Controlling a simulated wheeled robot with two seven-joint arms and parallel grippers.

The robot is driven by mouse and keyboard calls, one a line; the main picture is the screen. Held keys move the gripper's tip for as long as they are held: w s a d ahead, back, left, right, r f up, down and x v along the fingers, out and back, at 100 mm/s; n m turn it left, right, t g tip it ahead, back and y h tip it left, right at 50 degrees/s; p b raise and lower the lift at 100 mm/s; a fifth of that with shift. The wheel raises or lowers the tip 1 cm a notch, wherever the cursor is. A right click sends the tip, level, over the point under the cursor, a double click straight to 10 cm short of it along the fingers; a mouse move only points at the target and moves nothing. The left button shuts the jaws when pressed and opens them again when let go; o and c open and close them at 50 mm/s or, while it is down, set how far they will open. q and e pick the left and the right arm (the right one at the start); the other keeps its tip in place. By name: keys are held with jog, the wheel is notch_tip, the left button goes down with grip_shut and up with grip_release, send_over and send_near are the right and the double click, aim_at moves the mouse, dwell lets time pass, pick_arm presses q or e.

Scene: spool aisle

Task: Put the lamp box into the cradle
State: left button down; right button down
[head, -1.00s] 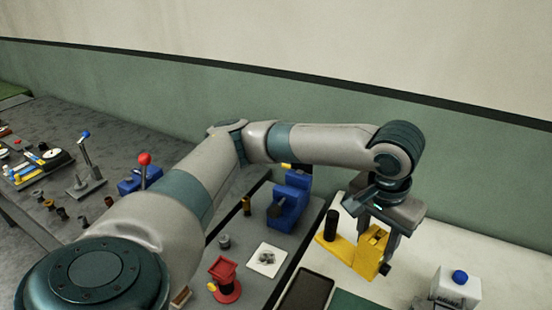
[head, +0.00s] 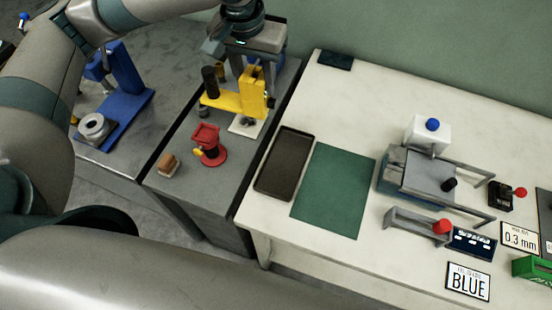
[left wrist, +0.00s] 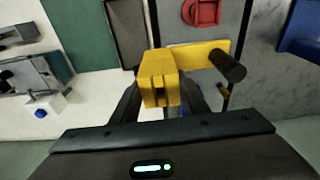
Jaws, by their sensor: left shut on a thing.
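My left gripper (head: 253,70) is shut on a yellow piece (head: 232,101), which looks to be the lamp box. It has an upright block at one end and a black cylinder standing at the other. The gripper holds it by the block, apparently above the grey bench. In the left wrist view, the yellow block (left wrist: 158,75) sits between the fingers (left wrist: 162,98), with its black cylinder to the right. A grey frame with rails (head: 430,175) stands on the white table at the right; I cannot tell whether it is the cradle. My right gripper is not in view.
A red stand (head: 209,147) and a small brown block (head: 168,165) are on the grey bench (head: 190,195). On the white table are a dark tray (head: 283,163), a green mat (head: 333,190) and a BLUE sign (head: 468,282). A blue fixture (head: 125,80) stands at the left.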

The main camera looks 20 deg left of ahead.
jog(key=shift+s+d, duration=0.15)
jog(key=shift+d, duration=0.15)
pick_arm(q)
jog(key=shift+s+d, duration=0.1)
jog(key=shift+d, duration=0.2)
jog(key=s+d+f+m+g+h, duration=0.1)
jog(key=s+d+f+m, duration=0.1)
jog(key=s+d+m, duration=0.4)
jog(key=s+d+f+m, duration=0.2)
jog(key=s+d+m, duration=0.5)
jog(key=d+m, duration=0.4)
jog(key=shift+f+m+g+h, duration=0.3)
jog(key=shift+m+g+h, duration=0.1)
jog(key=shift+m, duration=0.3)
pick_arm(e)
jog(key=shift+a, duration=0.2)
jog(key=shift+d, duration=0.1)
